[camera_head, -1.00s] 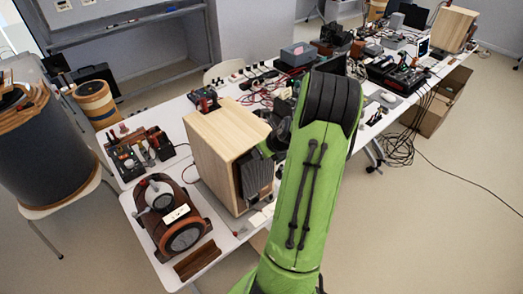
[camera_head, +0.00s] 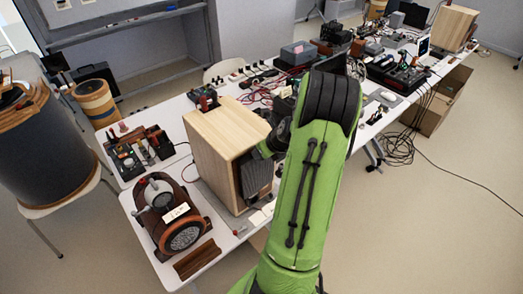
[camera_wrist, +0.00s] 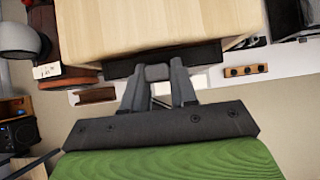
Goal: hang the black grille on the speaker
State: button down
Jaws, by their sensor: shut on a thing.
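The speaker (camera_head: 218,143) is a pale wooden box standing upright on the white table, its front turned to the right. The black grille (camera_head: 258,178) is a dark panel at that front face; my arm partly covers it. In the wrist view the speaker's wooden top (camera_wrist: 160,25) fills the upper middle, and the grille's dark edge (camera_wrist: 200,55) runs along its front. My gripper (camera_wrist: 158,76) is shut on the grille's near edge. I cannot tell whether the grille touches the speaker all along or a gap remains behind it.
A brown round-fronted device (camera_head: 170,213) stands left of the speaker, with a dark wooden block (camera_head: 197,259) near the table edge. Tools on a rack (camera_head: 138,150) are behind it. Cables and instruments crowd the table beyond. The floor at right is mostly clear.

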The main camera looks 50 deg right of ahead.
jog(key=shift+f, duration=0.25)
jog(key=c, duration=0.8)
grip_release()
jog(key=v, duration=1.5)
jog(key=shift+s+r, duration=0.2)
jog(key=shift+r, duration=0.1)
